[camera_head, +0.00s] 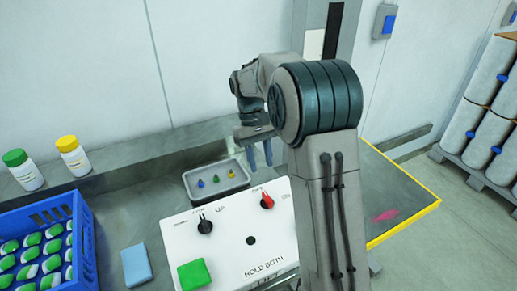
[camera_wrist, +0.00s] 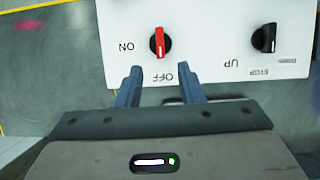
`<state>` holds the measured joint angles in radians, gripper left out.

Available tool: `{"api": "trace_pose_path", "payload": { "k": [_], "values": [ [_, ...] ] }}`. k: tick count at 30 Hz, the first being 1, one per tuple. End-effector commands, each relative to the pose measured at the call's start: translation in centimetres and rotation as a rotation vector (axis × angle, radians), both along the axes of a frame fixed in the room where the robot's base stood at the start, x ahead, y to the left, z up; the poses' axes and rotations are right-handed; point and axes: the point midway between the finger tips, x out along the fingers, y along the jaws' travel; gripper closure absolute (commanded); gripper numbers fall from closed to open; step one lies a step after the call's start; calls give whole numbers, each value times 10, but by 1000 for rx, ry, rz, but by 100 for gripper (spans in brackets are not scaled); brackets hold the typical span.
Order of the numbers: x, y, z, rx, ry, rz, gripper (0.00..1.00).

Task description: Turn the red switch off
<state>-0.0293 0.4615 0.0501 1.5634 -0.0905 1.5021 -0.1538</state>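The red switch (camera_wrist: 160,42) is a rotary knob with a white line on its handle. It sits on a white panel (camera_wrist: 205,20); in the wrist view an ON label is to its left and an OFF label below it. In the head view my gripper (camera_head: 260,156) is beyond the panel.
A black knob (camera_wrist: 264,38) is on the same panel, marked UP and STOP. A green block (camera_head: 194,275) and a blue block (camera_head: 136,265) lie nearby. A grey tray (camera_head: 196,193) with small coloured pieces is behind the panel. A blue crate (camera_head: 88,240) and two bottles stand left.

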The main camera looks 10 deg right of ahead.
Motion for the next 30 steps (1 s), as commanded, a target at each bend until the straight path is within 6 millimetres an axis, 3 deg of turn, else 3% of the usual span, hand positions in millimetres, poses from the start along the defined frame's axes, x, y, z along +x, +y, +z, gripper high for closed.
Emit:
{"api": "trace_pose_path", "payload": {
  "k": [3, 9, 23, 30],
  "values": [
    [8, 2, 17, 1, -2, 1, 65],
    [13, 4, 32, 1, -1, 1, 65],
    [13, 4, 34, 0, 0, 1, 65],
    [-7, 1, 47, 4, -60, -17, 65]
  ]
}}
